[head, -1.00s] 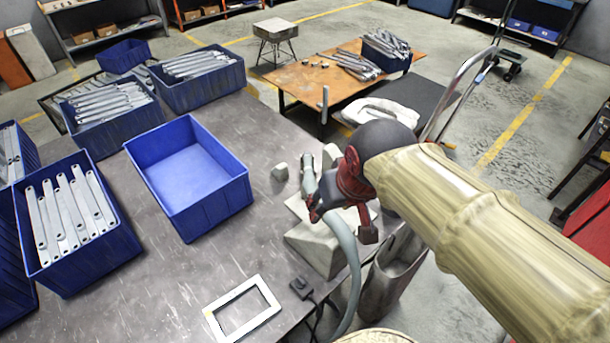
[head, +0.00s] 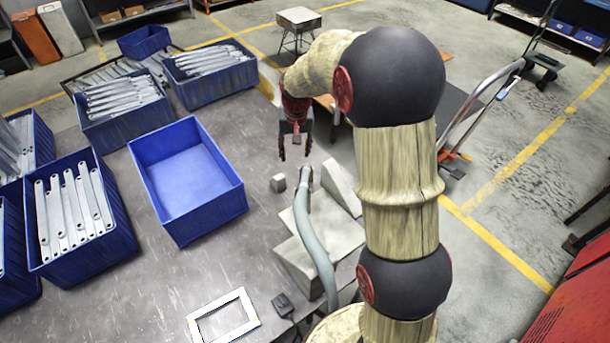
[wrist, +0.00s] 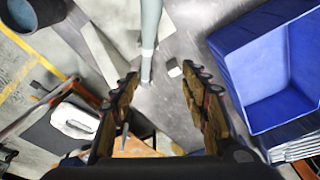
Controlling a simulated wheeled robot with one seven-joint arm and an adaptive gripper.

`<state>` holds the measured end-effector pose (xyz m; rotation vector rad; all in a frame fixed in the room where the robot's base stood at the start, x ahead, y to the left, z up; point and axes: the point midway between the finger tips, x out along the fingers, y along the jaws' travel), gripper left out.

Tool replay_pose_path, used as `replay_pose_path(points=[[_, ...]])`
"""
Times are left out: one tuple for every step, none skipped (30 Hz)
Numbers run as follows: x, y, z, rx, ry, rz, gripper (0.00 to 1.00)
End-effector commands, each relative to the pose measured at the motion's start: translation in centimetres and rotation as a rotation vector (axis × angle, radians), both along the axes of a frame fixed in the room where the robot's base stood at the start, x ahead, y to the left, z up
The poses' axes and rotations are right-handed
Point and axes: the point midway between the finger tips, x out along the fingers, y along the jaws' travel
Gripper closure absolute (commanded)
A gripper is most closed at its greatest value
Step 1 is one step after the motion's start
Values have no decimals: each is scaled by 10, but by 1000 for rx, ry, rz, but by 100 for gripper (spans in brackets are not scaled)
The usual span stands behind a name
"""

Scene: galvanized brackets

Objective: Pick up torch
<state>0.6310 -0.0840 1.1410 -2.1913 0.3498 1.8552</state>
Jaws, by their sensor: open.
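The torch (head: 318,240) is a grey-green curved tube lying over pale wedge blocks on the grey workbench. Its narrow tip (head: 305,173) points to the back of the bench. It also shows in the wrist view (wrist: 150,32), running down from the top edge toward the space between my fingers. My gripper (head: 295,152) points down beyond the torch's tip in the head view. In the wrist view its two fingers (wrist: 162,76) are spread apart with nothing between them. My gripper looks apart from the torch.
A small grey block (head: 278,183) lies beside the torch tip. Pale wedge blocks (head: 342,186) flank the torch. An empty blue bin (head: 243,205) stands left; several bracket-filled bins stand farther left. A white frame (head: 252,312) lies in front. Bare bench shows between bin and torch.

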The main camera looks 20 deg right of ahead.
Motion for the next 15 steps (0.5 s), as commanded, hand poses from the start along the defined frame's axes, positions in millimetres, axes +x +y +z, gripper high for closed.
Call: replay_pose_path(points=[[10, -5, -14, 4, 19, -14, 55], [15, -8, -22, 6, 27, -23, 55], [22, -12, -34, 8, 39, -35, 55], [27, -15, -43, 10, 46, -43, 55], [31, -18, -53, 13, 55, -51, 55], [37, -22, -65, 15, 64, -63, 55], [41, -25, -75, 17, 71, -72, 55], [45, -28, -85, 18, 79, -81, 55], [50, -31, -99, 20, 90, -91, 55], [52, -34, -109, 23, 98, -99, 55], [55, -36, -119, 24, 105, -107, 55], [58, -40, -132, 26, 114, -118, 55], [59, -42, -141, 28, 121, -126, 55], [61, -44, -150, 29, 126, -133, 55], [63, -47, -161, 31, 132, -141, 55]])
